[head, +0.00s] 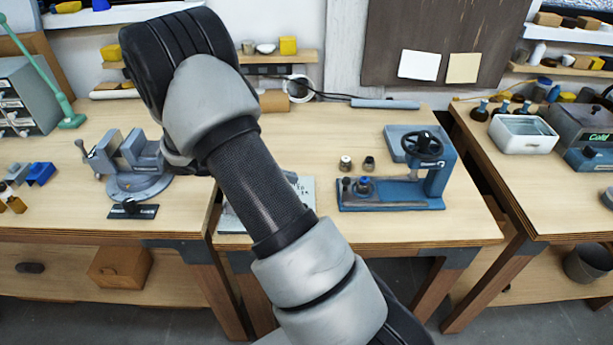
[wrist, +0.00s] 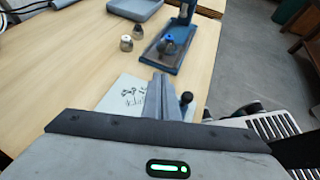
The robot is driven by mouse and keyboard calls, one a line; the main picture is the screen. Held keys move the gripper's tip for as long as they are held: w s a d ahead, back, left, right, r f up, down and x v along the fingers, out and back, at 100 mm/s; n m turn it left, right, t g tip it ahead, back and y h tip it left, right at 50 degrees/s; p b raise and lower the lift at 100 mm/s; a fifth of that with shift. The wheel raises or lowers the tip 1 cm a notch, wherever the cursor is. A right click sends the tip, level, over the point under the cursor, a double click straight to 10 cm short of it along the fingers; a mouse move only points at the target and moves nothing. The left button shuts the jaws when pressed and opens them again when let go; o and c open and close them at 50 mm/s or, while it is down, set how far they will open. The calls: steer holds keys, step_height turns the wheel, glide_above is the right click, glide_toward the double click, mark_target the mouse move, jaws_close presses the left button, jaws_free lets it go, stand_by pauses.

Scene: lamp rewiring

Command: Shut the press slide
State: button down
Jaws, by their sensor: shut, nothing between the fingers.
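The blue press (head: 428,172) stands on the middle bench, with a black handwheel on its column. Its long low base (head: 400,203) runs left from the column. A small blue-topped piece (head: 363,186) stands on the base's left part, clear of the column. In the wrist view the blue-topped piece (wrist: 169,43) and the press column (wrist: 184,12) lie ahead. I cannot make out the slide's edges or how far out it is. My gripper (wrist: 160,120) is shut and empty, short of the press. In the head view my arm hides it.
A grey vise (head: 135,165) stands left. Two small pots (head: 346,163) and a grey-blue tray (head: 398,140) sit behind the press base. The bench front edge is close; the wood left of the press is mostly clear.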

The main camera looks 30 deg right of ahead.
steer(key=x, duration=1)
steer(key=shift+s+d+r, duration=0.1)
steer(key=shift+s+r, duration=0.05)
steer(key=shift+s, duration=0.05)
steer(key=shift+s+d+r+p, duration=0.15)
steer(key=shift+d+p, duration=0.1)
steer(key=shift+d, duration=0.25)
steer(key=shift+s+d+f+p, duration=0.1)
steer(key=shift+d+p, duration=0.1)
steer(key=shift+d, duration=0.35)
steer(key=shift+s+d, duration=0.1)
steer(key=shift+d, duration=0.5)
steer(key=b, duration=0.3)
glide_above(377, 193)
steer(key=shift+s+d+r, duration=0.1)
steer(key=shift+s+d, duration=0.05)
steer(key=shift+s, duration=0.05)
